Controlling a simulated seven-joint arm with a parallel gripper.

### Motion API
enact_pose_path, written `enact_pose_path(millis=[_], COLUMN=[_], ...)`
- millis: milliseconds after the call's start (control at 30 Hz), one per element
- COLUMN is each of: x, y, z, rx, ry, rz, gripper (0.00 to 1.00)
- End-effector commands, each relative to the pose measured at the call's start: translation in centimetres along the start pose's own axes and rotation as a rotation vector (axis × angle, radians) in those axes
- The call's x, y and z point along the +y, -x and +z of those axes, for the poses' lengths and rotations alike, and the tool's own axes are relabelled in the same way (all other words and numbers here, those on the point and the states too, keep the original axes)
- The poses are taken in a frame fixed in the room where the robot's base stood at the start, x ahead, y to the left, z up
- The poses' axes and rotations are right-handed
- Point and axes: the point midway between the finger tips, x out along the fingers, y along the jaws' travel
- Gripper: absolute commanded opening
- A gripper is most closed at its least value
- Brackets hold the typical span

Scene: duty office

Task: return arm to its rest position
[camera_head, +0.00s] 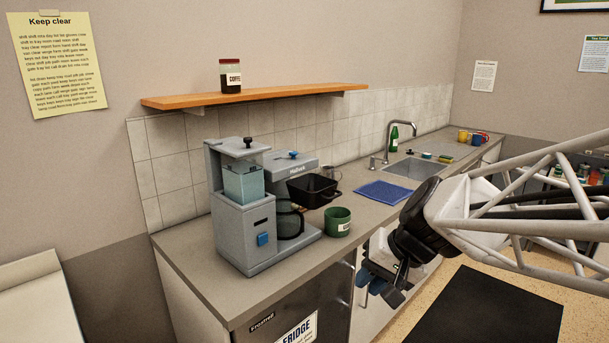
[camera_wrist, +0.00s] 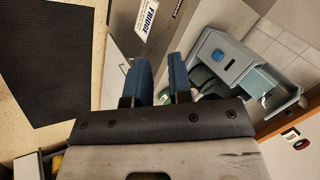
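My gripper (camera_head: 379,287) hangs at the end of my arm, in front of the counter's front edge and below the worktop, right of the fridge. My arm reaches in from the right side of the head view.
A grey coffee machine (camera_head: 240,215) stands on the counter (camera_head: 185,240), with a green mug (camera_head: 337,222) and a black filter basket (camera_head: 312,190) beside it. A blue mat (camera_head: 383,192) lies before the sink (camera_head: 412,168). A black mat (camera_head: 490,310) covers open floor.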

Motion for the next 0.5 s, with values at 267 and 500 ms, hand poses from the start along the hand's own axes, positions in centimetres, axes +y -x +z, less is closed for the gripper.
enact_pose_path(millis=[267, 500], x=[4.2, 7.5], y=[2.2, 3.7], z=[7.6, 11.8], rx=[-0.008, 0.01], ry=[0.116, 0.189], rz=[0.256, 0.435], gripper=[0.2, 0.2])
